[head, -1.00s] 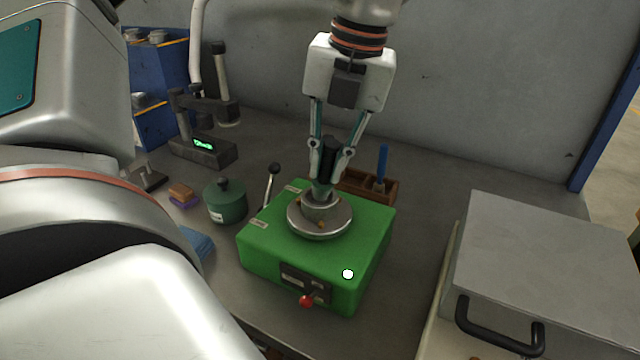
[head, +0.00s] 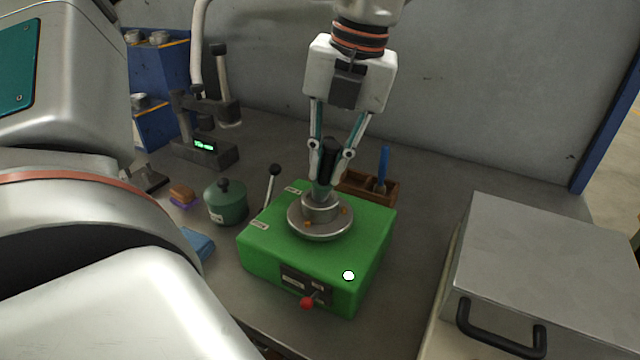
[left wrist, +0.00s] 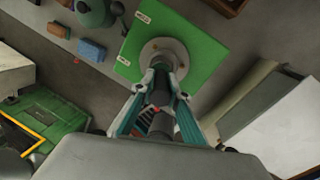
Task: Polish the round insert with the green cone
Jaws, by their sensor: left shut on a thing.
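My left gripper (head: 331,150) comes down from the top over the green machine (head: 262,248), shut on a black-handled tool. The tool's green cone (head: 321,188) points down into the top of the round insert (head: 319,208). The insert sits in the middle of a round metal chuck (head: 320,231) with small orange jaws. The cone's tip is hidden inside or behind the insert's rim. In the left wrist view the fingers (left wrist: 163,80) close on the tool above the chuck (left wrist: 180,52). My right gripper is not in view.
A green lidded pot (head: 227,205) is at left, a wooden holder (head: 354,187) behind. A grey box with a black handle (head: 560,255) fills the right.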

